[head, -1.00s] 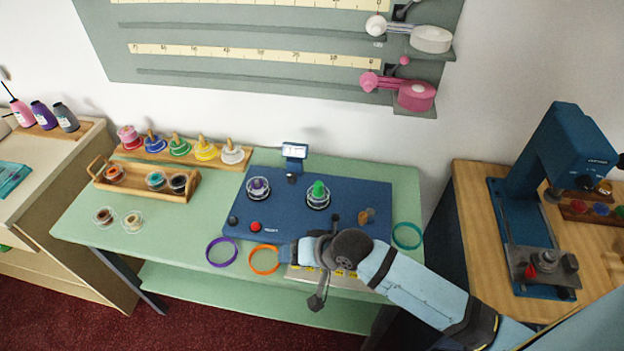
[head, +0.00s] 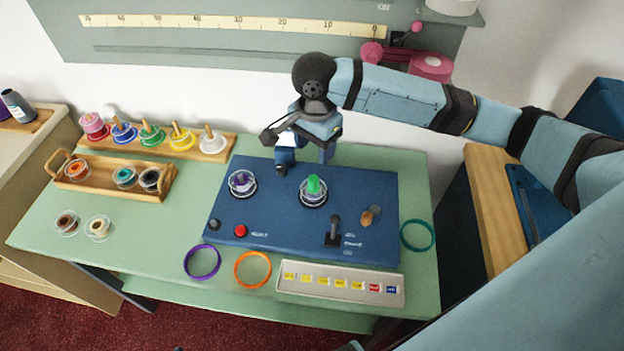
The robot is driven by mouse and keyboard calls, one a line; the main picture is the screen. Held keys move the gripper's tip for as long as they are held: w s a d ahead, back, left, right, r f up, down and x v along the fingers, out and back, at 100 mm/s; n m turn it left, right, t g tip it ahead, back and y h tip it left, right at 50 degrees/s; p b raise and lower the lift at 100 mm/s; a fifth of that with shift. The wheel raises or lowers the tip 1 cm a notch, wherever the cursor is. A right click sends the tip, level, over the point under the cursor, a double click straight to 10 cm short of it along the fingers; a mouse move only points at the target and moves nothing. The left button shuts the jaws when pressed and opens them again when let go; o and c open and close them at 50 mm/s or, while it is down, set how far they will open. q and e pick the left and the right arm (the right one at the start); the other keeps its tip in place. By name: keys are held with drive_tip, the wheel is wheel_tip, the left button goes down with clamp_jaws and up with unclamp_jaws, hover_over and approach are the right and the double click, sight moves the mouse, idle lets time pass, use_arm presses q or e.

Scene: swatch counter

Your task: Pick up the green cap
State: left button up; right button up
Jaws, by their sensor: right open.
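The green cap (head: 313,184) stands upright on top of the right spool (head: 313,197) on the blue winder base (head: 290,222). It shows fully and nothing holds it. My right gripper (head: 307,156) is open, pointing down above the back edge of the blue base. In the picture it is just above the green cap and apart from it. It overlaps the small display at the back of the base. My left gripper is not in view.
A purple-topped spool (head: 242,183) sits left of the green cap. A black lever (head: 335,230) and an orange-brown knob (head: 371,215) stand to the right. Purple (head: 202,262), orange (head: 253,270) and teal (head: 418,235) rings lie around the base. A wooden spool tray (head: 112,174) is at left.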

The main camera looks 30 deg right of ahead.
sight(314, 178)
drive_tip(key=f, duration=1.1)
drive_tip(key=shift+w+f+b, duration=0.2)
drive_tip(key=shift+b, duration=0.2)
drive_tip(key=c, duration=1)
